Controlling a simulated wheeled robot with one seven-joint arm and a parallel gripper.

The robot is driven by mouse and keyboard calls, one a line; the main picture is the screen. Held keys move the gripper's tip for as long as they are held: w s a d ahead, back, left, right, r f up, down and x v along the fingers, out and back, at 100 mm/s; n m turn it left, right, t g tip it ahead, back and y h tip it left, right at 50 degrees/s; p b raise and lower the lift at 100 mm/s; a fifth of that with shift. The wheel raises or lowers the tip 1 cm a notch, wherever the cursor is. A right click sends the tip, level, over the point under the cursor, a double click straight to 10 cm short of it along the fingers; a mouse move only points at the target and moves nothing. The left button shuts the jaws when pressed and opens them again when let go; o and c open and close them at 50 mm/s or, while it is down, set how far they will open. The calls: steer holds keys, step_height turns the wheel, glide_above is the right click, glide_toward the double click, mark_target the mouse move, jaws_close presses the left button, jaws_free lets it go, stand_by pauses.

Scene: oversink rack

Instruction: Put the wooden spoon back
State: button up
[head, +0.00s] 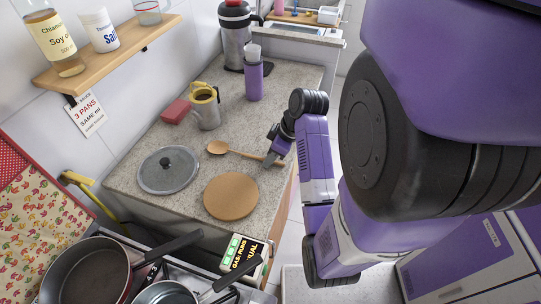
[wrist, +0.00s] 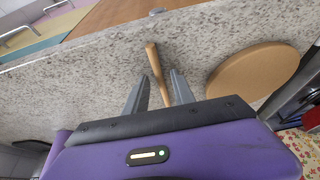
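The wooden spoon (head: 217,147) lies flat on the stone counter, its bowl to the left and its handle pointing right toward the counter's edge. My gripper (head: 271,160) is low at the handle end, over the counter's right edge. In the wrist view my gripper's two fingers (wrist: 157,85) are apart, with the spoon's handle (wrist: 153,57) running between them. I see a gap beside the handle, so the fingers do not look closed on it. The spoon's bowl is hidden in the wrist view.
A round wooden board (head: 231,196) and a glass lid (head: 168,170) lie close in front of the spoon. Behind it stand a grey pitcher (head: 205,108), a red block (head: 175,110) and a purple bottle (head: 254,82). Pans (head: 85,272) sit on the stove.

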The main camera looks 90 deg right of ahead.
steer(key=shift+f+b, duration=0.2)
steer(key=shift+b, duration=0.5)
steer(key=p+v, duration=0.2)
steer(key=v, duration=0.1)
steer(key=p+v, duration=0.1)
steer(key=v, duration=0.2)
steer(key=shift+w+r+p, duration=0.15)
steer(key=shift+w+p, duration=0.05)
steer(key=shift+p, duration=0.15)
steer(key=shift+p+v, duration=1.05)
steer(key=shift+p, duration=0.05)
steer(key=shift+s+d, duration=0.1)
